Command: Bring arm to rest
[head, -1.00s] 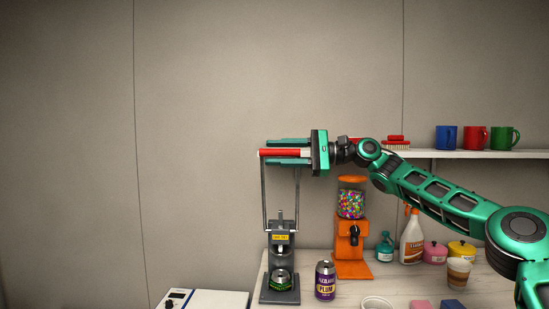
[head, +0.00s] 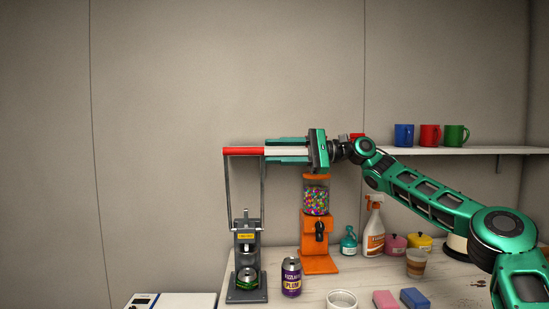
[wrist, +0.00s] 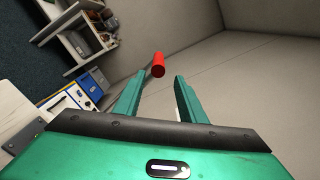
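My gripper (head: 266,150) is open and level, pointing left, in the head view. The red lever handle (head: 243,151) lies just beyond its fingertips, at the top of the grey can crusher (head: 247,262). In the wrist view the two green fingers (wrist: 156,85) stand apart with an empty gap. The red handle (wrist: 158,64) shows end-on past the tips, apart from both fingers. A green can (head: 247,277) sits in the crusher. My arm stretches in from the right over the counter.
An orange candy dispenser (head: 319,232) stands below my gripper. A purple can (head: 291,277), spray bottle (head: 374,228), cup (head: 418,263) and sponges (head: 414,298) are on the counter (head: 345,278). A shelf (head: 455,151) with mugs (head: 430,135) is behind my arm. The left wall area is free.

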